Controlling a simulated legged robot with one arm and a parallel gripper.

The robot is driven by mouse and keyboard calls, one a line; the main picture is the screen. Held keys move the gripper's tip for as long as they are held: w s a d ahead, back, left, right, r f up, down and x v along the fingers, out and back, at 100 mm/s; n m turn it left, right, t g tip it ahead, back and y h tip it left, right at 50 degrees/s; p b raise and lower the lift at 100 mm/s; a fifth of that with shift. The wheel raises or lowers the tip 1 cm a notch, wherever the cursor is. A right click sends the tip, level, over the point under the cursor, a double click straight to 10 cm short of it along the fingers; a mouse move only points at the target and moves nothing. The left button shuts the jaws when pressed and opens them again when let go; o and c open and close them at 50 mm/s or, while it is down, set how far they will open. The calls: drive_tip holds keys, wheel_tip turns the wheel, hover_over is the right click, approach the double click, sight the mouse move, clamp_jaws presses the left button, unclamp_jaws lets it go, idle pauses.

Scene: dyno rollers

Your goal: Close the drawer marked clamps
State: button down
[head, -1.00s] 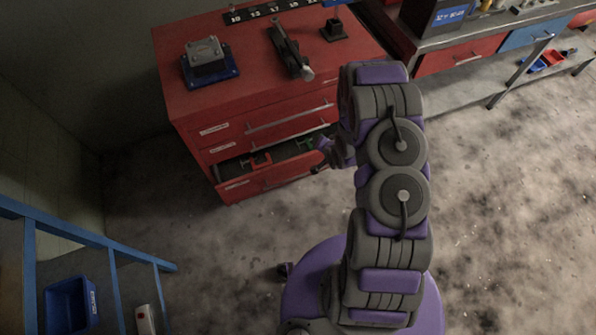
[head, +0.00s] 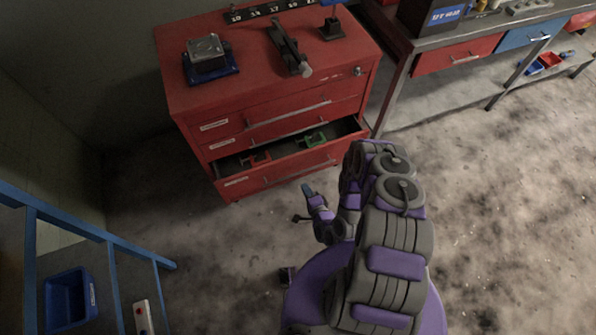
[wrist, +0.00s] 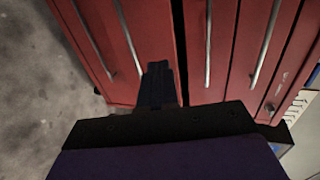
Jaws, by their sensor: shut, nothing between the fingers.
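The two drawers above look closed. A vise-like tool (head: 288,48) and a block on a blue base (head: 208,60) stand on the cabinet top. A workbench (head: 480,42) is at the right and a blue rack (head: 100,238) at the left.

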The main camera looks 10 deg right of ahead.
approach(291, 160)
drive_tip(key=x, duration=0.5)
drive_tip(key=shift+a+f, duration=0.1)
drive_tip(key=shift+f, duration=0.1)
drive_tip(key=shift+w+a, duration=0.15)
drive_tip(key=shift+w, duration=0.55)
